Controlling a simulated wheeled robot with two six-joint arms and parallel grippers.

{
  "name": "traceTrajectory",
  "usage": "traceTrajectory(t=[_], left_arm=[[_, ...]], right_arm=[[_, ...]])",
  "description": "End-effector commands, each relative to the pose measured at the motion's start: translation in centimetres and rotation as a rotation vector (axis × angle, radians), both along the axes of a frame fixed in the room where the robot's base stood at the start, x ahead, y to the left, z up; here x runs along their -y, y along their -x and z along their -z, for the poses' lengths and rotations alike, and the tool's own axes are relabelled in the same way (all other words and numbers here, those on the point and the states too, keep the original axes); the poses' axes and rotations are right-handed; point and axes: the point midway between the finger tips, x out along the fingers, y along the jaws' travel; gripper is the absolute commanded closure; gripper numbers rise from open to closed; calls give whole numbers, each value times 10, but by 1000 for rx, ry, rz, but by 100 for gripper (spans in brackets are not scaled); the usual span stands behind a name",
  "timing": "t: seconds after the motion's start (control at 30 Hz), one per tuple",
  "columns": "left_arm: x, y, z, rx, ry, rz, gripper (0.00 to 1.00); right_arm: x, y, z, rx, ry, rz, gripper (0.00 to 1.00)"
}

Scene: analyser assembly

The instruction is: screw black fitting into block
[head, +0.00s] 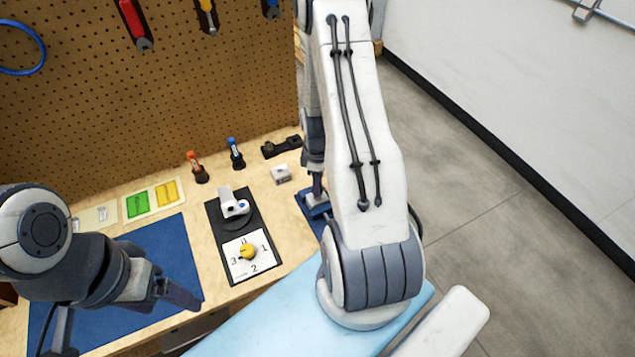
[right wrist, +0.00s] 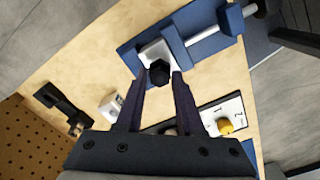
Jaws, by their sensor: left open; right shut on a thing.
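The black fitting (right wrist: 159,73) sits between the fingertips of my right gripper (right wrist: 159,78) in the right wrist view, and the gripper is shut on it. It overlaps the pale block (right wrist: 153,49), which is clamped in the blue vise (right wrist: 172,42). Whether the fitting's thread is inside the block cannot be seen. In the head view my right arm largely hides the blue vise (head: 314,211), and the fitting and block do not show clearly. My left gripper (head: 190,300) is open and empty over the blue mat, well left of the vise.
A white device (head: 236,208) stands on a black base beside a numbered dial with a yellow knob (head: 247,252). Orange (head: 199,172) and blue (head: 235,158) drivers, a white box (head: 281,174) and a dark holder (head: 282,147) stand behind. The blue mat (head: 170,250) has free room.

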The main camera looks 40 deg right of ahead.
Motion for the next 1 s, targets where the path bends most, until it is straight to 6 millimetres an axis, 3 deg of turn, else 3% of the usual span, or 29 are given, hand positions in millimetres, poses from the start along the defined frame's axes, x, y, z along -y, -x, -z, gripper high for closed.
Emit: traceTrajectory(t=[1.0], left_arm=[[0, 0, 6, 0, 0, 0, 23]], right_arm=[[0, 0, 8, 0, 0, 0, 100]])
